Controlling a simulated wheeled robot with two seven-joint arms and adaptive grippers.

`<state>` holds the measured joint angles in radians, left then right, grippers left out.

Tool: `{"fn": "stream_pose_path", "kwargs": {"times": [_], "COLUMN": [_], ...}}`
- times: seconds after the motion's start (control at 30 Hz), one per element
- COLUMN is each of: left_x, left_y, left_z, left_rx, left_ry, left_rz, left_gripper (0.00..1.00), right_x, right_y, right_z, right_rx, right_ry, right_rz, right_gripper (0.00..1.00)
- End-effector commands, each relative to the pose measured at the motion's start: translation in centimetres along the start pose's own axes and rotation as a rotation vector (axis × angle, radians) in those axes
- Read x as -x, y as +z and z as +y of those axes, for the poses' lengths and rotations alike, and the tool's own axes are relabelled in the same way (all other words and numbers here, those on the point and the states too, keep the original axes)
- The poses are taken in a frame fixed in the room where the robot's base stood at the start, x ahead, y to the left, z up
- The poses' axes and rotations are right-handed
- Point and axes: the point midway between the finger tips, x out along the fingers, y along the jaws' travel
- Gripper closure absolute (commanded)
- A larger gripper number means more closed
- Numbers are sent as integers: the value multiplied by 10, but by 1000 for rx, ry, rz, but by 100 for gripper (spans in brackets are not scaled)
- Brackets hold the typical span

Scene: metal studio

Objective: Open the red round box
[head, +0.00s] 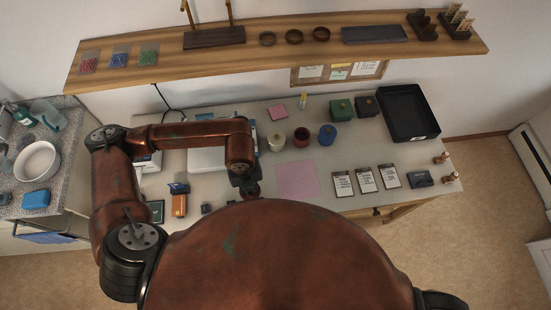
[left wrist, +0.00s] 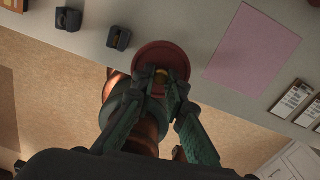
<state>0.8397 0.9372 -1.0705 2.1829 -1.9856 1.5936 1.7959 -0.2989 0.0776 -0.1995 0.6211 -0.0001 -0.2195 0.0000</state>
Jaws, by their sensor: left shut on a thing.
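The red round box (head: 302,138) stands on the table between a white round box (head: 277,142) and a blue round box (head: 327,133). Its top shows a dark inside and no lid. My left gripper (head: 250,189) is at the table's front edge, in front and left of the box. It is shut on the brass knob of a red round lid, which shows best in the left wrist view (left wrist: 158,52). I cannot tell whether the lid touches the table. My right gripper is not in view.
A pink sheet (head: 297,178) lies right of the lid, with white cards (head: 366,180) beyond it. Green (head: 341,109) and dark (head: 366,106) square boxes and a black tray (head: 409,115) stand back right. Small dark blocks (left wrist: 118,38) lie left of the lid.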

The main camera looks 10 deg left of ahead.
Motion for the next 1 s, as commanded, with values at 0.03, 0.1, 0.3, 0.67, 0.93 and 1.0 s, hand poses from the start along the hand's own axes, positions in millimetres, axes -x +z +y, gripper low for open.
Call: {"fn": "stream_pose_path", "kwargs": {"times": [0.03, 0.1, 0.3, 0.67, 0.93, 1.0], "left_x": [-3, -10, -32, -84, -103, -112], "left_y": [9, 23, 62, 99, 105, 105], "left_z": [-6, -15, -41, -65, -68, -69], "left_rx": [3, 3, 2, -2, -3, -3], "left_ry": [2, 2, 1, 1, 3, 2], "left_rz": [-1, -1, -1, 0, 1, 1], "left_gripper": [100, 100, 100, 100, 100, 100], "right_x": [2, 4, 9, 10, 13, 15], "right_y": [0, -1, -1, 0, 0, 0], "right_z": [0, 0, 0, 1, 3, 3], "right_rx": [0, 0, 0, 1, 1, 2], "right_ry": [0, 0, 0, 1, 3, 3], "right_rz": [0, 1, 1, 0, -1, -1], "right_gripper": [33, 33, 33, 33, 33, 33]}}
